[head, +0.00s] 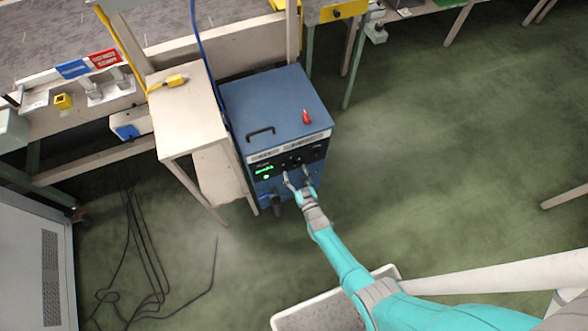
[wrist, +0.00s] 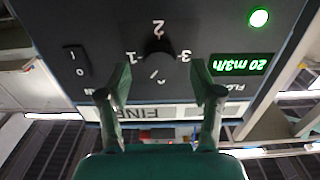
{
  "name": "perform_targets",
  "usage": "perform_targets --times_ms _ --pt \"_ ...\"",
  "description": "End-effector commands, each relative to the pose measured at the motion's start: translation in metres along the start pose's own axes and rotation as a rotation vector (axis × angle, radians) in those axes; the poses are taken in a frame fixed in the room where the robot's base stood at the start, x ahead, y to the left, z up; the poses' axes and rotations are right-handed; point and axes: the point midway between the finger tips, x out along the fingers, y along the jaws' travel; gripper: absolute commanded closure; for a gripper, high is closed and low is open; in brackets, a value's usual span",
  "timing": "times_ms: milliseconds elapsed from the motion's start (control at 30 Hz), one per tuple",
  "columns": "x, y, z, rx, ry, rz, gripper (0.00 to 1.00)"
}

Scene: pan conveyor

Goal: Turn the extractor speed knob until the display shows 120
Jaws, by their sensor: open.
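The extractor is a blue box (head: 275,98) with a black front panel. Its display (wrist: 238,65) glows green and seems to read 20 m3/h; it also shows in the head view (head: 264,169), too small to read. The black speed knob (wrist: 157,56) has marks 1, 2 and 3 around it; its pointer is hard to make out. My gripper (wrist: 160,82) is open and empty, its fingers to either side of the knob's line and seemingly short of it. In the head view my gripper (head: 296,173) is in front of the panel.
A green lamp (wrist: 259,18) and a rocker switch (wrist: 76,60) flank the knob on the panel. A beige stand (head: 185,110) is close on the extractor's left. A red object (head: 306,117) and a handle are on its top. Floor to the right is clear.

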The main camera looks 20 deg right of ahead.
Motion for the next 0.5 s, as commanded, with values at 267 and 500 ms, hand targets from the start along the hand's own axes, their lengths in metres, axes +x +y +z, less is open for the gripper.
perform_targets --times_ms 267,500 --pt "0.018 0.000 0.000 0.000 0.000 0.000 0.35" --pt "0.018 0.000 0.000 0.000 0.000 0.000 0.35"
